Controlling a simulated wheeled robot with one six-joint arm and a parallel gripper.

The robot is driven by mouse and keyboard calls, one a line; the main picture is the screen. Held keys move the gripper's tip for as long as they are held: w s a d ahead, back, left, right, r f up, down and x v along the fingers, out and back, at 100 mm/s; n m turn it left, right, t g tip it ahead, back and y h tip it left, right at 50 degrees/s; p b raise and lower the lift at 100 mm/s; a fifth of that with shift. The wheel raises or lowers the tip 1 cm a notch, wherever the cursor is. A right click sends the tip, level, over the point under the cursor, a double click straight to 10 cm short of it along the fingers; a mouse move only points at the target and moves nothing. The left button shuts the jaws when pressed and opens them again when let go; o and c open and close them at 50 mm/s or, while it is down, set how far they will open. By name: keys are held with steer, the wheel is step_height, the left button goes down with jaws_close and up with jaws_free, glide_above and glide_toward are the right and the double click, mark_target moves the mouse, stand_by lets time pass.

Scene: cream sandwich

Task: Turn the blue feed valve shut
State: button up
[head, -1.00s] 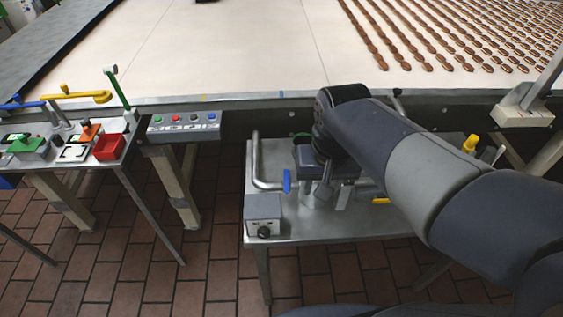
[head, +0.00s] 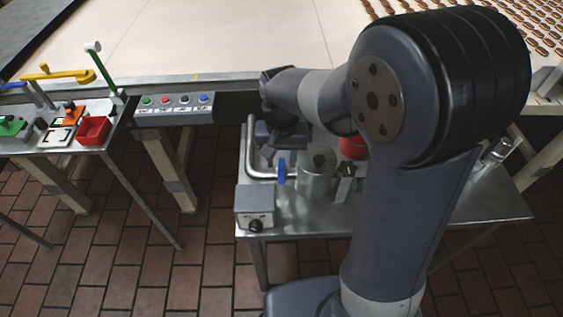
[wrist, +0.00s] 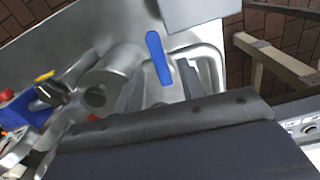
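The blue feed valve's lever (head: 282,171) stands out at the left of the steel table, on a bent silver pipe (head: 262,172). In the wrist view the blue lever (wrist: 155,50) lies in the middle, between the two grey fingers of my gripper (wrist: 161,68) as seen from the wrist. The fingers look open and apart from the lever; how far they are above it I cannot tell. In the head view my gripper (head: 278,142) is just above and behind the lever, its fingertips mostly hidden.
A grey box with a black knob (head: 255,207) stands on the table's front left. A silver cylinder (head: 316,180) stands just right of the lever. A button panel (head: 174,108) is left, on the conveyor's edge. A red object (head: 352,147) is partly behind my arm.

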mark_target(282, 172)
steer(key=shift+f, duration=1.3)
steer(key=shift+c, duration=0.5)
jaws_close()
